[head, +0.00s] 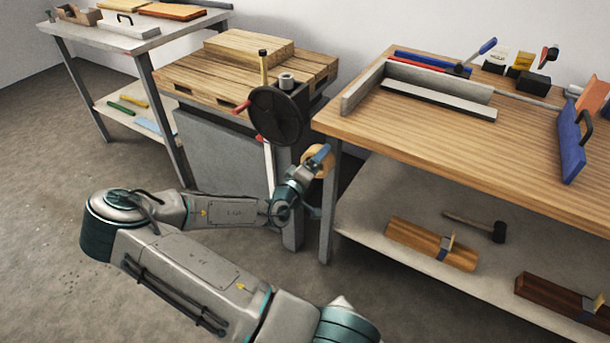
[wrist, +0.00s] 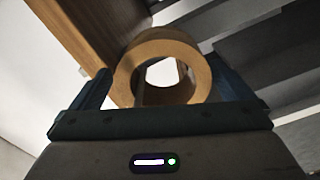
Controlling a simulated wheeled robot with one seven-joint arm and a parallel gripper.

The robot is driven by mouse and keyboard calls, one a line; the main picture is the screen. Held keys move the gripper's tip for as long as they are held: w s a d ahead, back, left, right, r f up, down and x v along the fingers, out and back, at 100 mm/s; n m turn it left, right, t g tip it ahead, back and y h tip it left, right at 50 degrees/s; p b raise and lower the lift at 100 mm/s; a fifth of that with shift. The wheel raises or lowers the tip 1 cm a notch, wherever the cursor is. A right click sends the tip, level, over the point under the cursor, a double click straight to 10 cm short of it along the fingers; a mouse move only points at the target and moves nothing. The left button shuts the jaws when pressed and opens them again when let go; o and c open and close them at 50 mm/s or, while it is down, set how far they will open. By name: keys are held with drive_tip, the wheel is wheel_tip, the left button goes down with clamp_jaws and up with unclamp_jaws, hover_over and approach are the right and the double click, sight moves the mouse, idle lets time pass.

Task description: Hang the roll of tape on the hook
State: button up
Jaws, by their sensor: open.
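The roll of tape (head: 317,162) is a tan ring near the front left corner of the right workbench, beside its leg. In the wrist view the roll (wrist: 196,70) faces me upright between the two fingers, with light showing through its hole. My gripper (head: 313,163) is open around the roll. In the wrist view my gripper (wrist: 168,92) has one finger on each side of the roll, with a narrow gap at the left; contact at the right is unclear. I cannot make out the hook or whether the roll rests on it.
The right workbench (head: 400,133) stands close behind my gripper, with a lower shelf (head: 365,215) holding wood blocks and a mallet. A vise with a black wheel (head: 281,115) on the wooden bench is just left. Floor is clear in front.

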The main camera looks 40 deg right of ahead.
drive_tip(key=v, duration=1.3)
drive_tip(key=shift+a+p, duration=0.2)
drive_tip(key=shift+p, duration=0.25)
drive_tip(key=shift+s, duration=0.1)
